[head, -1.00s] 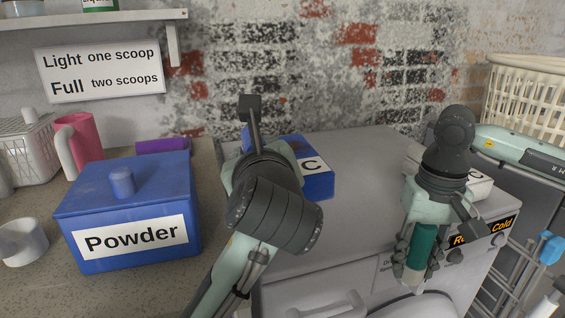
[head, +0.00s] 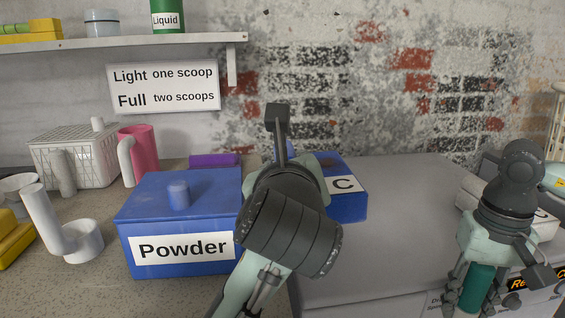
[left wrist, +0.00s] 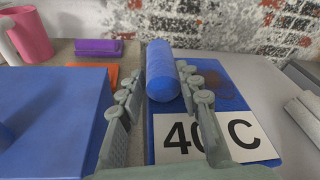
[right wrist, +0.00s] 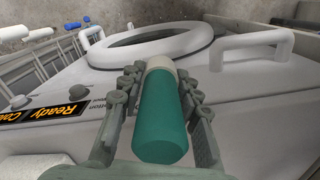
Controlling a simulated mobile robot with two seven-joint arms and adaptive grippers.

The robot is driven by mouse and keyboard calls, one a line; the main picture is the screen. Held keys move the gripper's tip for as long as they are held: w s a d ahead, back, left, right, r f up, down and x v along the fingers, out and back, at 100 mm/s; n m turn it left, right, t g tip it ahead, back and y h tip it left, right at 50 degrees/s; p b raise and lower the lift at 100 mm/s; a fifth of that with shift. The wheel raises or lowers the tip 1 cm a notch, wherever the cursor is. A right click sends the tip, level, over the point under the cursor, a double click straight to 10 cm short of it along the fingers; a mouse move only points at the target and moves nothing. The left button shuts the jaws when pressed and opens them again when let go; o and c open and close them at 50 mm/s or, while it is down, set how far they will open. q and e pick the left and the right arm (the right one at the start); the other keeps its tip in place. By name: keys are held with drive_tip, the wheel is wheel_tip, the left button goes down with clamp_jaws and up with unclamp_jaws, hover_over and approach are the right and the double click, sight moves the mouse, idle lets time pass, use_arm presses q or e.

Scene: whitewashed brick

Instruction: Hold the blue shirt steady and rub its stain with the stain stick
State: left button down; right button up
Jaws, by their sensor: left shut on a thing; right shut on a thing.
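The blue shirt (head: 347,208) lies as a flat blue block with a white C label on the grey machine top, partly hidden by my left arm. In the left wrist view the shirt (left wrist: 218,66) shows a "40 C" label and a dark reddish stain (left wrist: 230,96). My left gripper (left wrist: 160,77) is shut on the blue roll (left wrist: 161,68) along the shirt's left side. My right gripper (right wrist: 158,78) is shut on the stain stick (right wrist: 160,115), a teal cylinder with a whitish end. In the head view the stick (head: 477,288) is at the lower right, apart from the shirt.
A blue Powder box (head: 180,210) stands left of the shirt, with a white scoop (head: 82,240), a pink mug (head: 142,150) and a purple item (head: 213,160) around it. A white block (head: 470,192) lies at the right. The machine top (head: 400,215) between is clear.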

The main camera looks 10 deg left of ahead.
use_arm(q)
drive_tip(key=shift+w+d+f, duration=1)
drive_tip(key=shift+d+f, duration=0.5)
drive_tip(key=shift+f, duration=0.2)
drive_tip(key=shift+w+d+f, duration=0.95)
drive_tip(key=shift+d+f, duration=0.55)
drive_tip(key=shift+f, duration=0.15)
drive_tip(key=shift+w+d+f, duration=1)
drive_tip(key=shift+d+f, duration=0.5)
drive_tip(key=shift+f, duration=0.2)
drive_tip(key=c, duration=1.3)
unclamp_jaws()
drive_tip(key=shift+c, duration=0.5)
clamp_jaws()
drive_tip(key=shift+f, duration=0.1)
